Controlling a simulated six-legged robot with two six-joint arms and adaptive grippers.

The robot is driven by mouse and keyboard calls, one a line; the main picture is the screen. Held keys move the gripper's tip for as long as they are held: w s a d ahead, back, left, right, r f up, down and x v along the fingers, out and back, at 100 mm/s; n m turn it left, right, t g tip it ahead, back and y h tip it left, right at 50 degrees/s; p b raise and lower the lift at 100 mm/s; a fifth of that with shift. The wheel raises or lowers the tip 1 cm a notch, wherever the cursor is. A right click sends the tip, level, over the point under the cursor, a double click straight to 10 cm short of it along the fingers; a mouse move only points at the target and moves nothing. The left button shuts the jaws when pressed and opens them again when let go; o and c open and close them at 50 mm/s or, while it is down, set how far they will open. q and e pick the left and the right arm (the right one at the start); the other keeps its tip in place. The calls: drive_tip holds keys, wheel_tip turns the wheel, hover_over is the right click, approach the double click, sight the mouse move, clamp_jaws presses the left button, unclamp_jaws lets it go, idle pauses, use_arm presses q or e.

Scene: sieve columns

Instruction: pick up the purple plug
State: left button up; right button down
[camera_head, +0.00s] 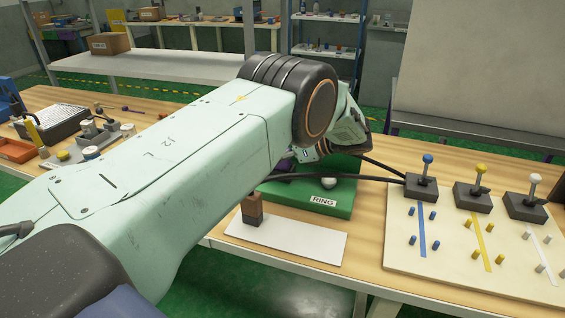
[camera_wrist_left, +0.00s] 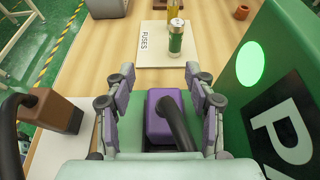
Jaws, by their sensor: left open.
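The purple plug (camera_wrist_left: 163,122) is in the lower middle of the left wrist view, with a thick dark cable running over it towards the camera. My left gripper (camera_wrist_left: 160,82) is open, its fingers with purple pads on either side of the plug. Gaps show beside the plug, so the fingers do not look closed on it. In the head view my left arm covers most of this spot. Only part of the gripper and a small purple patch (camera_head: 285,164) show, and I cannot tell whether that patch is plug or pad. My right gripper is not in view.
A green panel (camera_wrist_left: 250,95) with a lit disc stands close right of the gripper. A brown block (camera_wrist_left: 55,112) with a cable is at left. A green-and-silver cylinder (camera_wrist_left: 176,42) stands beyond, near the FUSES label. Lever switches (camera_head: 423,185) sit on a board at right.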

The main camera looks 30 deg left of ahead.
use_arm(q)
drive_tip(key=shift+a, duration=0.2)
drive_tip(key=shift+w+a+f, duration=0.15)
drive_tip(key=shift+w+f, duration=0.05)
drive_tip(key=shift+f, duration=0.1)
drive_tip(key=shift+c, duration=0.7)
drive_tip(key=shift+s+r, duration=0.2)
drive_tip(key=c, duration=0.4)
drive_tip(key=shift+w+f, duration=0.1)
clamp_jaws()
